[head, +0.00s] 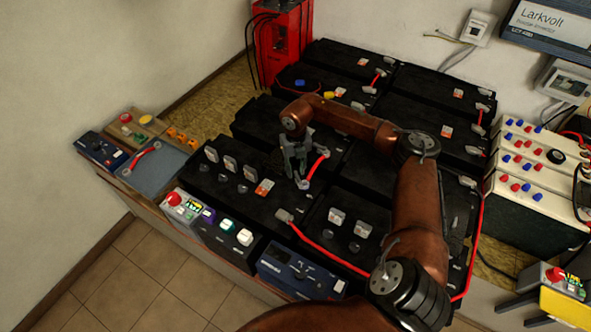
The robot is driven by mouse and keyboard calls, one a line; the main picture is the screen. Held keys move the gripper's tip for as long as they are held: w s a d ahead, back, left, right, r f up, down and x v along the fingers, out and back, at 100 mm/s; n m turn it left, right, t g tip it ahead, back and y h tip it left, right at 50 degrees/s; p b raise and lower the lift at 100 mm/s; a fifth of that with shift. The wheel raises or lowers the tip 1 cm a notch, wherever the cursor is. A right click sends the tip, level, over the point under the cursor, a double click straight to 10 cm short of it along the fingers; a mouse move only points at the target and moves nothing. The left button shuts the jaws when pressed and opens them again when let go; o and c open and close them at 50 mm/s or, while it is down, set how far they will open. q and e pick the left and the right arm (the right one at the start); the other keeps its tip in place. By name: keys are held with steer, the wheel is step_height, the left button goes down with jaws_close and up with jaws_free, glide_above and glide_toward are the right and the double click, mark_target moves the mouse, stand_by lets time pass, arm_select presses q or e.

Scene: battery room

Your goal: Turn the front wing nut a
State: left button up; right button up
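My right gripper (298,172) points down over a terminal at the right end of a front black battery (235,200). A short red cable (315,168) with grey lugs runs right beside the fingers, from this terminal toward the battery behind. The fingertips are at or just above the front lug (303,185); I cannot tell whether they touch it. No wing nut can be made out clearly; the fingers cover part of that spot. The finger gap is too small and dark to judge. My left gripper is not in view.
More black batteries (345,60) stand in rows behind. A red unit (281,40) stands at the back. Small devices, one with a red button (174,199), line the front edge. A long red cable (325,250) runs to the right. White panels (535,165) stand at the right.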

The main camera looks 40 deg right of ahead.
jaws_close()
stand_by(0.5)
steer(key=n, duration=0.2)
steer(key=a+n, duration=0.1)
steer(key=n, duration=0.1)
steer(key=shift+w+r+n+p, duration=0.1)
steer(key=shift+n+p, duration=0.2)
steer(key=shift+p, duration=0.1)
steer(key=shift+a+n, duration=0.25)
steer(key=shift+n, duration=1.45)
jaws_free()
